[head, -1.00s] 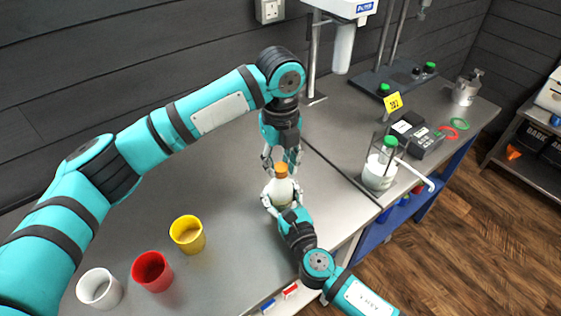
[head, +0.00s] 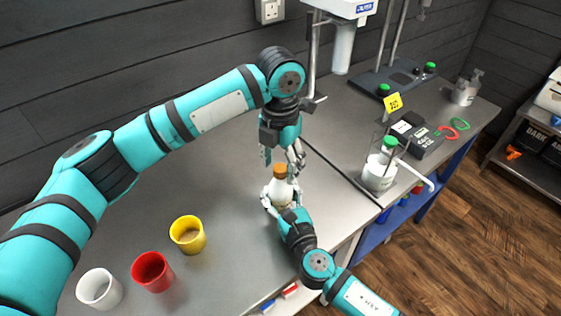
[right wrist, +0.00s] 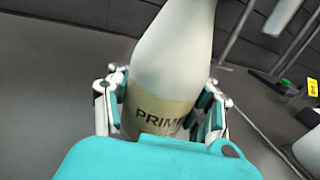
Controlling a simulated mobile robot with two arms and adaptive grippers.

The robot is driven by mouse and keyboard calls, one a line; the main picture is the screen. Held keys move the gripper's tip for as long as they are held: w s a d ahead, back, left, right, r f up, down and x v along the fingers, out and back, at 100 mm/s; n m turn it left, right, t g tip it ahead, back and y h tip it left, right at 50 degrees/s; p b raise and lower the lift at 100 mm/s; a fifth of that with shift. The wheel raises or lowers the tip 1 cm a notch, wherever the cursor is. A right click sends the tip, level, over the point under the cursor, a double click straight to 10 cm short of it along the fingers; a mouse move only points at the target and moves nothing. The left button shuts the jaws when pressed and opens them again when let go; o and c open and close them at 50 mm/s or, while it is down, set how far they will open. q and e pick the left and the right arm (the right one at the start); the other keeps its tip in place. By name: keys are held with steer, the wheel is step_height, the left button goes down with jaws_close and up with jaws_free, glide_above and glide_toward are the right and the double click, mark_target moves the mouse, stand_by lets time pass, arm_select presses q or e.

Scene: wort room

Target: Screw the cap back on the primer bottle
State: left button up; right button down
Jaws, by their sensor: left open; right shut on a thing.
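The primer bottle (head: 280,191) is pale with a tan label and stands upright on the grey bench. An orange-brown cap (head: 280,171) sits at the top of its neck; I cannot tell how tightly. My right gripper (head: 280,198) is shut on the bottle's body from the front. In the right wrist view the bottle (right wrist: 172,70) shows its label between my right fingers, and its top is out of the picture. My left gripper (head: 283,158) is open just above the cap, its fingers spread, pointing down.
White (head: 99,289), red (head: 152,271) and yellow (head: 187,235) cups stand at the left of the bench. A green-capped bottle (head: 380,172) stands to the right, near a dark device (head: 417,134). Bare bench lies between the cups and primer bottle.

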arm_select(q)
step_height(320, 180, up, 12)
stand_by(0.6)
arm_select(e)
steer(key=shift+c, duration=2.2)
jaws_free()
steer(key=shift+s+d+f, duration=0.1)
steer(key=shift+s+d, duration=0.1)
steer(key=shift+s, duration=0.25)
steer(key=v, duration=1.1)
arm_select(q)
steer(key=shift+f, duration=0.1)
